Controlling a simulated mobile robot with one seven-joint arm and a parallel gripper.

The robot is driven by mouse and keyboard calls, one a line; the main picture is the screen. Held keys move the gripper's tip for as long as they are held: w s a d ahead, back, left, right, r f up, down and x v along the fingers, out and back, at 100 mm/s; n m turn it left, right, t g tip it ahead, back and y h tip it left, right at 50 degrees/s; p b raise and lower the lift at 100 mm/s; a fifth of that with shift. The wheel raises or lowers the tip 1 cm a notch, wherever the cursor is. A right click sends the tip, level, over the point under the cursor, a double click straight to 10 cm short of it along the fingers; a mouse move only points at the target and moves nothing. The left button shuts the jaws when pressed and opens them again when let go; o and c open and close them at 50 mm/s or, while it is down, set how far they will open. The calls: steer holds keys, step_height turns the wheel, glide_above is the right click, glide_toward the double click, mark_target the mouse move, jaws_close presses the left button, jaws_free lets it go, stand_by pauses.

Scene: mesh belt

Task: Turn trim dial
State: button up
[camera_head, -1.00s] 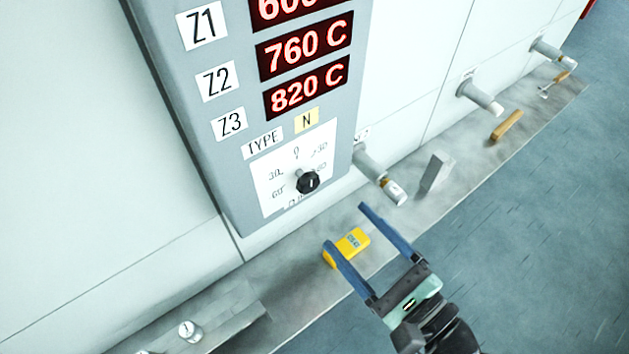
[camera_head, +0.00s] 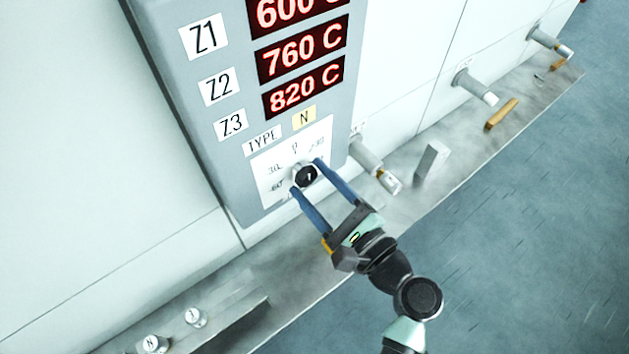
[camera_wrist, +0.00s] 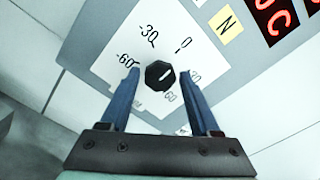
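The trim dial is a black knob (camera_head: 307,175) with a white pointer line, on a white scale plate (camera_head: 267,172) low on the grey control panel. In the wrist view the knob (camera_wrist: 159,75) sits between and just beyond the fingertips, and its white line points toward the right side of the scale. The plate (camera_wrist: 150,45) shows -30, -60, 0 and 60; one finger partly covers the right-hand numbers. My gripper (camera_head: 306,176) is open, with one blue finger on each side of the knob. Gaps show between knob and fingers in the wrist view (camera_wrist: 162,80).
Red displays (camera_head: 304,55) for Z1, Z2 and Z3 are above the dial. A pipe stub (camera_head: 376,167) juts out right of the panel. The metal ledge (camera_head: 395,215) below carries a grey block (camera_head: 432,161), an orange bar (camera_head: 502,113) and small round pieces at lower left (camera_head: 152,343).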

jaws_close()
steer(key=shift+f+b, duration=0.1)
steer(key=shift+b, duration=0.2)
steer(key=n+b, duration=0.2)
steer(key=n, duration=0.1)
steer(key=shift+f+b, duration=0.15)
steer(key=shift+b, duration=0.25)
steer(key=n+b, duration=0.2)
steer(key=shift+n+b, duration=0.35)
steer(key=shift+n, duration=0.05)
steer(key=n+b, duration=0.4)
steer(key=shift+n+b, duration=0.8)
steer(key=shift+n, duration=0.1)
steer(key=shift+r, duration=0.2)
